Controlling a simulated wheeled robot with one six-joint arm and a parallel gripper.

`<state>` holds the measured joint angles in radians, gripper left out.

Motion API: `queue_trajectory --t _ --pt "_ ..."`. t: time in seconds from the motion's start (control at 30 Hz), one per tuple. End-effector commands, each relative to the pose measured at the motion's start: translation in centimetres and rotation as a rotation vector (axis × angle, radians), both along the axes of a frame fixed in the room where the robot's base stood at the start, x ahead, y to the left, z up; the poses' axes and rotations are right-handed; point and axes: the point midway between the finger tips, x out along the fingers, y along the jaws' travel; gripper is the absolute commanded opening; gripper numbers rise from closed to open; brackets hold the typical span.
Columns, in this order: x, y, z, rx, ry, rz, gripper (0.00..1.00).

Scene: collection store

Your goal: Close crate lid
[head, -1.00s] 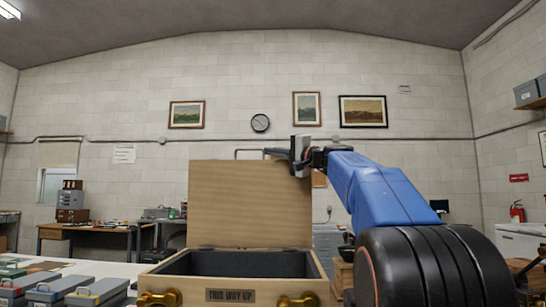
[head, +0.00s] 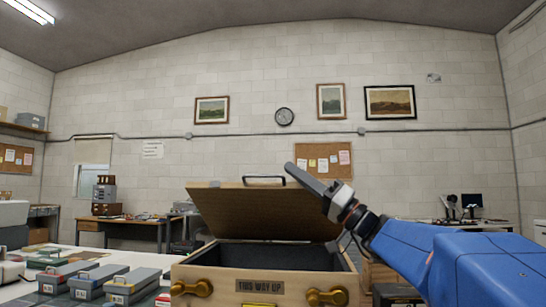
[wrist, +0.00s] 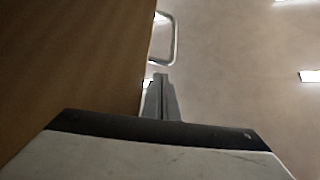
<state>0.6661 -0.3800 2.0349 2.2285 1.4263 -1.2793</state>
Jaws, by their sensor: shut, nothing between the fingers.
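The wooden crate (head: 218,289) stands in front of me, with a dark lining and a "THIS WAY UP" plate on its front. Its lid (head: 255,212) is hinged at the back and leans forward over the opening, partway down, with its underside towards me. A metal handle (head: 264,179) stands at the lid's raised edge. My gripper (head: 291,168) is shut and empty at the lid's upper right corner. In the wrist view the lid (wrist: 70,55) fills the left, and the fingers (wrist: 162,80) point along its edge near the handle (wrist: 175,40). Contact is unclear.
Brass fittings (head: 327,297) stick out from the crate's front. Several grey boxes (head: 130,284) lie on the table to the left. Benches stand along the back wall, below a corkboard (head: 323,160).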

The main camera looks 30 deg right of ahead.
Motion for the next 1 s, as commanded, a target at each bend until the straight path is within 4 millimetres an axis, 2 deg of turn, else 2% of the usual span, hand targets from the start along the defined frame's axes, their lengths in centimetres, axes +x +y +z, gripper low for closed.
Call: queue_trajectory --t 0.03,0.2,0.43,0.63,1.0 --pt "-0.7 0.5 -1.1 -0.018 -0.027 0.001 0.00" --pt "-2.6 1.8 -4.1 -0.015 -0.022 0.001 0.00" --pt "-4.0 2.7 -7.0 -0.015 -0.021 0.001 0.00" --pt "-4.4 3.0 -8.1 -0.015 -0.021 0.000 0.00" --pt "-4.4 3.0 -8.3 -0.016 -0.021 0.001 0.00"
